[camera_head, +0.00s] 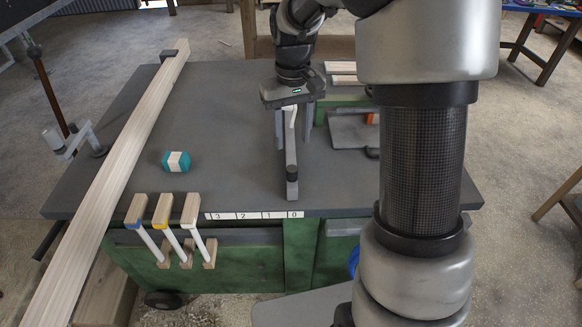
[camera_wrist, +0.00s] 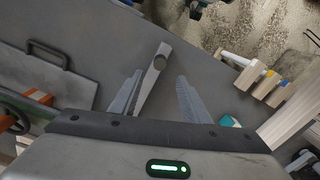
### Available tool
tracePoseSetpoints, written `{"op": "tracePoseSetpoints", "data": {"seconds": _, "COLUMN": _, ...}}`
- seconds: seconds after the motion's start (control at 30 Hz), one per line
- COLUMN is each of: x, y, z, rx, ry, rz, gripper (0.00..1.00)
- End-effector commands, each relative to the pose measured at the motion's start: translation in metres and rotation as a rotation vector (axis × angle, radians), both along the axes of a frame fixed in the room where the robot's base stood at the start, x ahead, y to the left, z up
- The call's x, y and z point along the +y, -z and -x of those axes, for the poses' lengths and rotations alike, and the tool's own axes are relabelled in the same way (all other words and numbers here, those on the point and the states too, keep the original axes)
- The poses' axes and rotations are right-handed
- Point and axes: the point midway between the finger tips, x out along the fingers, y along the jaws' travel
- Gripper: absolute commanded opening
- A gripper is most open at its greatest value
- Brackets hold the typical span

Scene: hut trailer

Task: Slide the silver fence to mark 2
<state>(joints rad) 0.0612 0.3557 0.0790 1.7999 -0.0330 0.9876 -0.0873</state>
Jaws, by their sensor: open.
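The silver fence (camera_head: 291,170) is a narrow grey bar standing on the dark table top. Its front end is just behind the 0 on the white mark strip (camera_head: 253,215). The strip reads 3, 2, 1, 0 from left to right, so mark 2 is left of the fence. My gripper (camera_head: 293,122) points down over the rear part of the fence, open. In the wrist view the fence (camera_wrist: 152,80) lies between the spread fingers, closer to the left one, with a visible gap to the right one. Its rear end is hidden by my gripper.
A teal roll with a pale band (camera_head: 176,161) lies left of the fence. A long timber (camera_head: 125,150) crosses the table's left side. Several wood-headed tools (camera_head: 163,210) hang at the front edge. A grey handled plate (camera_head: 354,132) is at right. Table between roll and fence is clear.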

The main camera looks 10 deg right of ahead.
Motion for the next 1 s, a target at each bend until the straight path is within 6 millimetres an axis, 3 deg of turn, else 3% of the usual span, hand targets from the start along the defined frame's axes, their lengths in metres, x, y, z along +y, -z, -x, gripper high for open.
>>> {"op": "tracePoseSetpoints", "data": {"seconds": 0.2, "x": 0.0, "y": 0.053, "z": 0.002, "rx": 0.005, "ry": 0.0, "rz": 0.0, "gripper": 0.42}}
{"op": "tracePoseSetpoints", "data": {"seconds": 0.5, "x": 0.0, "y": 0.105, "z": 0.001, "rx": 0.002, "ry": 0.0, "rz": -0.001, "gripper": 0.42}}
{"op": "tracePoseSetpoints", "data": {"seconds": 0.7, "x": 0.0, "y": 0.12, "z": 0.0, "rx": 0.0, "ry": 0.0, "rz": 0.0, "gripper": 0.42}}
{"op": "tracePoseSetpoints", "data": {"seconds": 1.0, "x": 0.0, "y": 0.121, "z": 0.0, "rx": -0.001, "ry": 0.0, "rz": 0.0, "gripper": 0.42}}
